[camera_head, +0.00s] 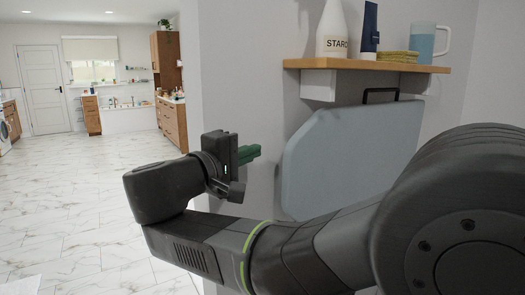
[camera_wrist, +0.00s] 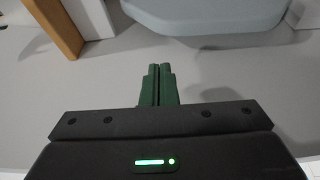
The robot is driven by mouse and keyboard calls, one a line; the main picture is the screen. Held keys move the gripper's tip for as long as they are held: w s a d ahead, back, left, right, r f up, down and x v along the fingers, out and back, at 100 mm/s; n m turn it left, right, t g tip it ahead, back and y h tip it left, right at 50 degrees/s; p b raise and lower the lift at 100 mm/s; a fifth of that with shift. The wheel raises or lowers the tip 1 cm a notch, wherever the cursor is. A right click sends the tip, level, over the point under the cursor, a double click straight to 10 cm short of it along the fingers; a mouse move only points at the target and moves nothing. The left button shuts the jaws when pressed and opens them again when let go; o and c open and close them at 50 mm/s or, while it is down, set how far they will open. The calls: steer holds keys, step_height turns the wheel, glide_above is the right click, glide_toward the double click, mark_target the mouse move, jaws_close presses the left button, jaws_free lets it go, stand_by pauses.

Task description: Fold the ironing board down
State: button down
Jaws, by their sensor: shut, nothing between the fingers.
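The ironing board (camera_head: 345,150) is a grey-blue panel standing upright and flat along the wall, below a wooden shelf. A dark handle or bracket (camera_head: 381,91) shows at its top edge. My arm hides its lower right part. In the wrist view part of a grey-blue panel (camera_wrist: 210,14) shows at the top, seemingly the board's edge. My gripper (camera_head: 250,153) is left of the board and apart from it, with green fingers pointing right. In the wrist view its fingers (camera_wrist: 158,72) are together with nothing between them.
The wooden shelf (camera_head: 365,65) above the board carries a white starch bottle (camera_head: 333,30), a dark blue tube (camera_head: 370,27), a folded yellowish cloth (camera_head: 400,56) and a blue jug (camera_head: 424,42). Open tiled floor (camera_head: 75,190) lies to the left, with cabinets (camera_head: 171,120) beyond.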

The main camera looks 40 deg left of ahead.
mark_target(279, 143)
steer(key=w, duration=1)
steer(key=shift+d, duration=0.15)
steer(key=shift+b, duration=0.35)
